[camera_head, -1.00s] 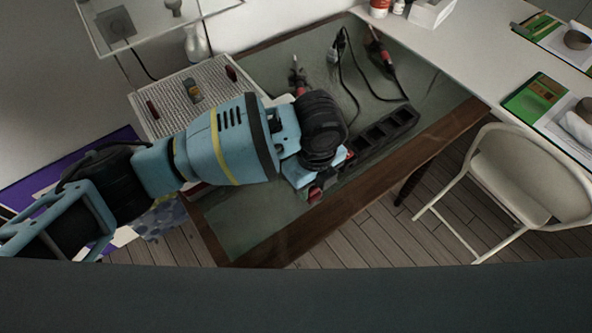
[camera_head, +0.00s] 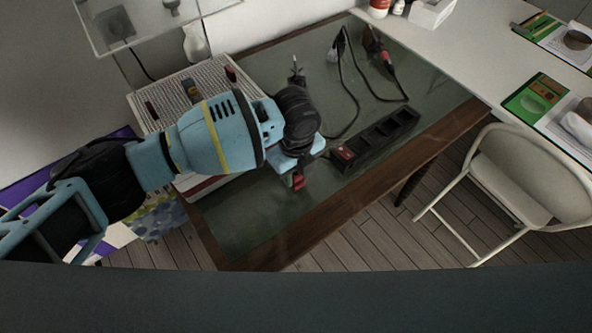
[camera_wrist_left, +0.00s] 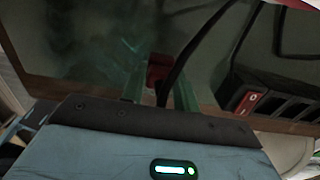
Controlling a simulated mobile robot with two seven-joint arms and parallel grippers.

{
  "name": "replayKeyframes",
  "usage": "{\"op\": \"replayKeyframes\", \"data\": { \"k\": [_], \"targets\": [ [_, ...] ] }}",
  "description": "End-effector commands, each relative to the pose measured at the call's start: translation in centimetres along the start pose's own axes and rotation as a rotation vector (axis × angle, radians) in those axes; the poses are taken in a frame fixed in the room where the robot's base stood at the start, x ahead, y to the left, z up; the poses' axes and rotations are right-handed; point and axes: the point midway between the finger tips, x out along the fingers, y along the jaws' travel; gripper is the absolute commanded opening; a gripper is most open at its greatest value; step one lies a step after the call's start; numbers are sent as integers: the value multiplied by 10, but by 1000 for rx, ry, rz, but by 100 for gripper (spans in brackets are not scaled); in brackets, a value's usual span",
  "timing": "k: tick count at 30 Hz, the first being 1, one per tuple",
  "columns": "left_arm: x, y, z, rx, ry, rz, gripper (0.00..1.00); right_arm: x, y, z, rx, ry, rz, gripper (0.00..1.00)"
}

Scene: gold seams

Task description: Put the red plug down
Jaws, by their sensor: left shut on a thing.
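The red plug (camera_head: 298,182) is at the tip of my left gripper (camera_head: 296,176), over the green mat (camera_head: 250,215) on the table. In the left wrist view the red plug (camera_wrist_left: 159,68) sits between the two green fingers of the left gripper (camera_wrist_left: 159,88), which is shut on it. A dark cord passes beside the plug there. I cannot tell whether the plug touches the mat. My right gripper is not in view.
A black power strip (camera_head: 382,138) with a red switch (camera_head: 345,153) lies right of the gripper. Dark cords and a tool (camera_head: 378,52) lie behind. A ribbed white tray (camera_head: 160,92) with small parts stands left. The front mat is clear.

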Motion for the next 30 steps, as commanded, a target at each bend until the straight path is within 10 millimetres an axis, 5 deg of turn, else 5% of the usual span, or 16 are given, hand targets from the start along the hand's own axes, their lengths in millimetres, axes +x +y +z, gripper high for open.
{"op": "replayKeyframes", "data": {
  "k": [23, 24, 28, 30],
  "targets": [
    [11, 0, 0, 0, -1, -1, 0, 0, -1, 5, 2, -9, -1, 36],
    [11, 0, 0, 0, -1, 0, 34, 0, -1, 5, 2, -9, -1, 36],
    [11, 0, 0, 0, -1, -1, 51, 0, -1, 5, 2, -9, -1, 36],
    [11, 0, 0, 0, -1, -1, 52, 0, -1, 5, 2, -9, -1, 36]
  ]
}}
